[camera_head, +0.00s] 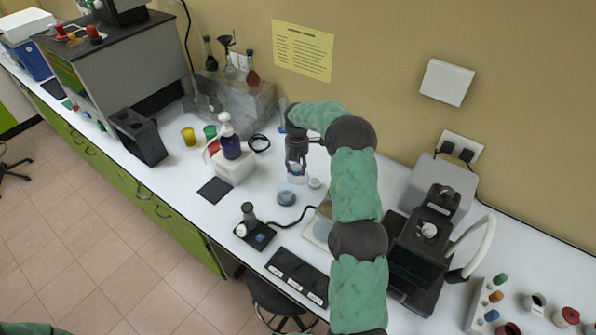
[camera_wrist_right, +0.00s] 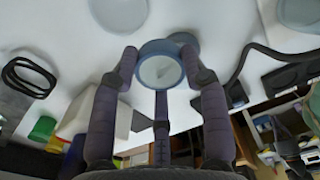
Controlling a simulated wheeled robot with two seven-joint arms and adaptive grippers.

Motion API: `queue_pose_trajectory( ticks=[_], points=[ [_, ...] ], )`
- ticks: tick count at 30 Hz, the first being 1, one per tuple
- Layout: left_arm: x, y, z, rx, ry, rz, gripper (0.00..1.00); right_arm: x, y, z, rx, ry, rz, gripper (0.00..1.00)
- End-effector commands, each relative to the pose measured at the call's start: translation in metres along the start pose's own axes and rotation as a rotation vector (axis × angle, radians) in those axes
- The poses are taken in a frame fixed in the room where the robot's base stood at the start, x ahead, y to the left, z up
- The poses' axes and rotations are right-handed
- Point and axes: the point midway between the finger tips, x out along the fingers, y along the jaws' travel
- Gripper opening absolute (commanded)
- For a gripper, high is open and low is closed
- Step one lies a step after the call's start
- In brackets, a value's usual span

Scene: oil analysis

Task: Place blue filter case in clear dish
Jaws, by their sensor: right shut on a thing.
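My right gripper (camera_head: 296,163) points down over the white bench. In the right wrist view its fingers (camera_wrist_right: 160,72) are closed around the blue filter case (camera_wrist_right: 146,48), a round blue ring with a pale centre. In the head view the gripper largely hides the case. A clear round dish (camera_wrist_right: 118,10) lies on the bench at the top of the right wrist view, apart from the case. My left gripper is out of view.
A white box with a pump bottle (camera_head: 230,145) is left, a black microscope-like instrument (camera_head: 425,240) right. A black corded device (camera_head: 255,232) sits near the front edge.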

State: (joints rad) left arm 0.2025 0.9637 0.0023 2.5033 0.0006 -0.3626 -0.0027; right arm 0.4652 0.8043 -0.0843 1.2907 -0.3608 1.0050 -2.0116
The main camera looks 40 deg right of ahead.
Motion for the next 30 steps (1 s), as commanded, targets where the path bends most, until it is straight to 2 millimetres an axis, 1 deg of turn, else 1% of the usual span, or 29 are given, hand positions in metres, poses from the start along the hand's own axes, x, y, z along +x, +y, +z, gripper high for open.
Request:
queue_pose_trajectory(
  ticks=[3,9,15,26,30],
  points=[
    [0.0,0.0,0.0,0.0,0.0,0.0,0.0,0.009,0.01,0.014,0.002,-0.001,0.0,0.23],
    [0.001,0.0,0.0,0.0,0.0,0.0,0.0,0.034,0.023,0.029,0.0,0.0,-0.001,0.23],
    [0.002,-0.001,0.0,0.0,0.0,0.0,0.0,0.053,0.033,0.043,0.001,0.0,0.0,0.23],
    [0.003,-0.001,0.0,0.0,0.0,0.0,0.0,0.066,0.039,0.051,-0.001,0.0,0.0,0.23],
    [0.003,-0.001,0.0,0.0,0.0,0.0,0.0,0.084,0.039,0.051,-0.001,0.002,-0.003,0.23]
  ],
)
